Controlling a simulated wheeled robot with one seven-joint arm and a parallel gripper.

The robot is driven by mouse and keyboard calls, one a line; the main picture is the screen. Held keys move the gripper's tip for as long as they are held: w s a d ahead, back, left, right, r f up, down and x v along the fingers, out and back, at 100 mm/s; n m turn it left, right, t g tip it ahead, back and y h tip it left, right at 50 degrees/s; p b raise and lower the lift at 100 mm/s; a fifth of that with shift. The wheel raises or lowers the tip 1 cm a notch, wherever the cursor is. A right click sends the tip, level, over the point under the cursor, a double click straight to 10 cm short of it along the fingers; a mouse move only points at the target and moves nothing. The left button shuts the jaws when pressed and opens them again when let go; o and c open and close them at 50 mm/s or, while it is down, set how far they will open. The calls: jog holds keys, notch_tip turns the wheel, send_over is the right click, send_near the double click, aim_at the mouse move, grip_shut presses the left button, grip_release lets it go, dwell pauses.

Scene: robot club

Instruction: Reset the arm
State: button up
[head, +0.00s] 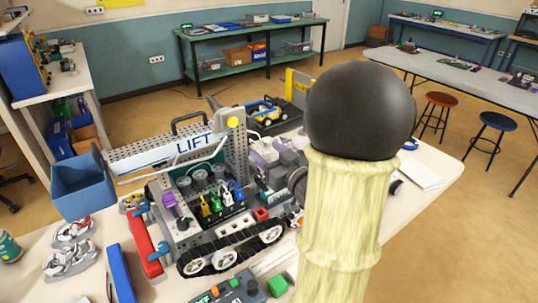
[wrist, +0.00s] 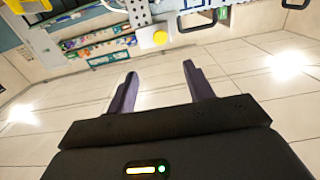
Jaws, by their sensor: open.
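My arm (head: 346,220) rises on the right of the middle in the head view, with a dark round joint (head: 360,112) above a cream ribbed sleeve. It hides part of the table behind it. My gripper is out of sight in the head view. In the wrist view my gripper (wrist: 159,84) has its two dark fingers spread apart with nothing between them. Pale panels with bright patches fill the view past the fingers.
A tracked robot marked LIFT (head: 196,145) stands on the cream table (head: 425,170), left of my arm. A blue bin (head: 83,187), a red bar tool (head: 147,244) and a blue bar (head: 121,274) lie further left.

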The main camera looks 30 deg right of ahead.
dwell(0.3)
jog(key=a+f+m+g+h+p, duration=0.1)
jog(key=a+f+g+h+p, duration=0.1)
jog(key=a+f+g+p, duration=0.4)
jog(key=s+a+f+g+y+p, duration=0.1)
jog(key=s+a+g, duration=0.8)
jog(key=s+a, duration=0.2)
jog(key=shift+a+f+n, duration=0.15)
jog(key=shift+a+n, duration=0.15)
jog(key=shift+a, duration=0.3)
